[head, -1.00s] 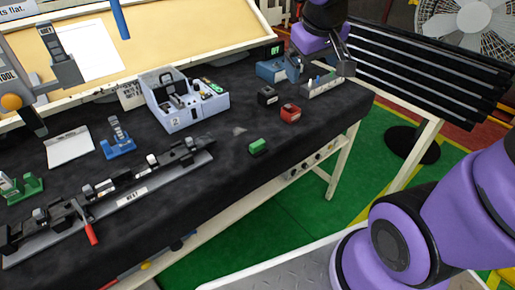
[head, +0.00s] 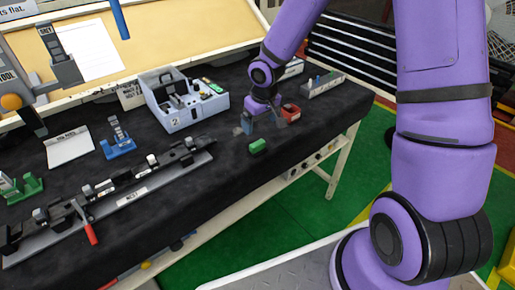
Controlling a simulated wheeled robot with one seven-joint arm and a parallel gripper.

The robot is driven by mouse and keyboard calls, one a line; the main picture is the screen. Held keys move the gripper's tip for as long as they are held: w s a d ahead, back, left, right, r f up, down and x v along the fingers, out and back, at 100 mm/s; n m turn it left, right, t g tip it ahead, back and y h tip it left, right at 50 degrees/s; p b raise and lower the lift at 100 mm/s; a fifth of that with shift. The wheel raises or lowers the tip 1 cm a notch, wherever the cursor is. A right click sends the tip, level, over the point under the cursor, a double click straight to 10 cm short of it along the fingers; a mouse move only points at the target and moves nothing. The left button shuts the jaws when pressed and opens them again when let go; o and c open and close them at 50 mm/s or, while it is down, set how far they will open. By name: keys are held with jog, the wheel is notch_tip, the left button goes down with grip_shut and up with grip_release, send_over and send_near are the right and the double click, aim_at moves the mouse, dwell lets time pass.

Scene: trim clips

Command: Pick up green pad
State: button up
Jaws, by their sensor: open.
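The green pad (head: 258,146) is a small green block lying on the black-covered table near its front edge, right of the long clamp rail. My gripper (head: 257,126) is just behind the pad, low over the table, with its fingers apart and nothing seen between them. It looks apart from the pad. My purple arm reaches in from the right and hides part of the table's back right.
A red block (head: 290,113) stands close right of my gripper. A grey-blue box (head: 185,104) marked 2 stands behind to the left. The long clamp rail (head: 150,188) lies left of the pad. A low grey holder (head: 322,86) sits at the right end.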

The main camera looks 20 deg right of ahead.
aim_at(257, 143)
jog(key=shift+w+a+f, duration=0.15)
jog(key=shift+a+f, duration=0.05)
jog(key=shift+f, duration=0.5)
jog(key=f, duration=0.4)
jog(key=shift+w+a+f, duration=0.1)
jog(key=shift+w+f, duration=0.1)
jog(key=shift+w, duration=0.1)
jog(key=shift+w+f, duration=0.15)
jog(key=shift+f, duration=1.3)
jog(key=shift+w+f, duration=0.15)
jog(key=shift+f, duration=1.25)
jog(key=c, duration=1.1)
jog(key=shift+r, duration=0.2)
